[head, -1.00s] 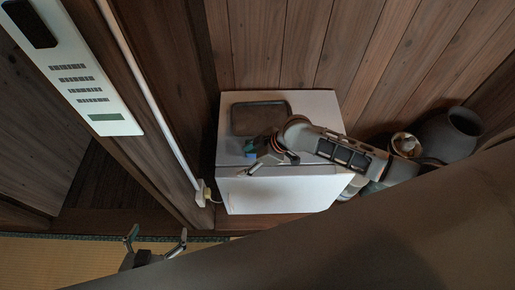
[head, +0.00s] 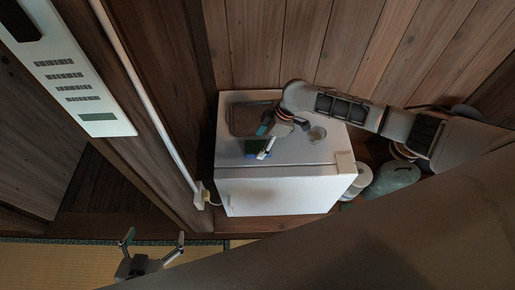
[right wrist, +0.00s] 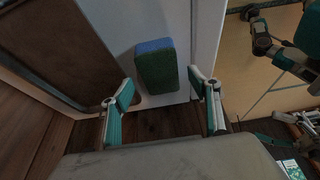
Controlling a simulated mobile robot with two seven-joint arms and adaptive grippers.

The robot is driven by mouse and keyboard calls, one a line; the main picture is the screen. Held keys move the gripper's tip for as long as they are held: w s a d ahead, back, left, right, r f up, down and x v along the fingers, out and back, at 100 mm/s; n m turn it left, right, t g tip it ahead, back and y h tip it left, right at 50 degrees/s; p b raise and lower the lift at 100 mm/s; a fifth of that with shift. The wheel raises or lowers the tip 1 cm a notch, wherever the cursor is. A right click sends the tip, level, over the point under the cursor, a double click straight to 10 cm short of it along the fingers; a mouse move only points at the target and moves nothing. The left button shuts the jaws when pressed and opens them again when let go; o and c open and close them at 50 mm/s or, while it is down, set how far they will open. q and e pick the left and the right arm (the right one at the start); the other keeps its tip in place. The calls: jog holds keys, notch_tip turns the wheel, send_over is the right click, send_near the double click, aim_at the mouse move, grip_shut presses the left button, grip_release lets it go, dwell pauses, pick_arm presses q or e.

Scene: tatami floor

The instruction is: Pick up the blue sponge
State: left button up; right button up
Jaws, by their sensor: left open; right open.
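The sponge (right wrist: 157,72), blue with a green face, lies on the white fridge-like box (head: 275,200). In the head view, the sponge (head: 250,148) is small and partly hidden by my right gripper. My right gripper (head: 264,141) is open at the box top, close to the sponge. In the right wrist view its two teal-padded fingers (right wrist: 161,80) stand apart, with the sponge beyond and between their tips; no contact is visible. My left gripper (head: 155,242) is open and empty, low at the left over the tatami, far from the sponge.
A dark tray (head: 237,122) lies at the back of the box top, near my right gripper; the right wrist view also shows it (right wrist: 60,40). A small round clear object (head: 316,133) is right of the gripper. Wooden walls (head: 370,50) stand behind. Jars (head: 392,178) stand right of the box.

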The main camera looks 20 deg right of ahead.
aim_at(259, 146)
jog(key=x, duration=0.3)
jog(key=shift+f+b, duration=0.15)
jog(key=shift+b, duration=0.2)
jog(key=shift+f, duration=0.15)
jog(key=shift+c, duration=0.3)
jog(key=c, duration=0.7)
